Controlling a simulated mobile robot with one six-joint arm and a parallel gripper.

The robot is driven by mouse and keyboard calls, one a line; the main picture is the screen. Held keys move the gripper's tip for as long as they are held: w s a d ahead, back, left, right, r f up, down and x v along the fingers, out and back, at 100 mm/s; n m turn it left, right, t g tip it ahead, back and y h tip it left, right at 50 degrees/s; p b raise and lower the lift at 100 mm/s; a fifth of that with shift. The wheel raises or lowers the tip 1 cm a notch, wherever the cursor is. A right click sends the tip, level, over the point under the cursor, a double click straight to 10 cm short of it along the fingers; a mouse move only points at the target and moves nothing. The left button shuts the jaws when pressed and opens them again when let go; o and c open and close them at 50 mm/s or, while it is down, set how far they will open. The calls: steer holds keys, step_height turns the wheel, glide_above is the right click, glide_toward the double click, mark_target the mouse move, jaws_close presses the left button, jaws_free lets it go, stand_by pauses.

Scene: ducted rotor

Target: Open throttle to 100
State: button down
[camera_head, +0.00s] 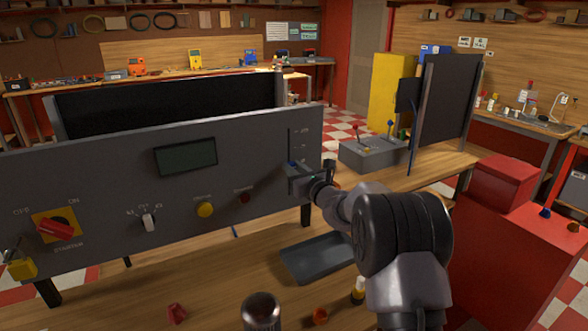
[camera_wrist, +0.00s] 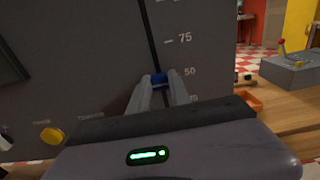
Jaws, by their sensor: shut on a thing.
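In the wrist view the knob sits close to the 50 mark, below the 75 mark (camera_wrist: 184,38). My gripper (camera_wrist: 161,84) is shut on the knob, with one finger on each side of it. The top of the scale is out of the wrist view.
The panel carries a display (camera_head: 186,156), a red rotary switch (camera_head: 55,227), a small white toggle (camera_head: 149,222) and a yellow button (camera_head: 205,209). A dark tray (camera_head: 315,258) lies on the bench below my arm. A grey lever box (camera_head: 372,155) stands to the right.

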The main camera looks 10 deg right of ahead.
mark_target(289, 130)
step_height(289, 130, up, 11)
steer(key=p, duration=0.7)
steer(key=shift+f, duration=0.1)
steer(key=c, duration=1.4)
jaws_free()
steer(key=shift+c, duration=0.2)
steer(key=shift+o, duration=1.2)
steer(key=shift+f, duration=0.1)
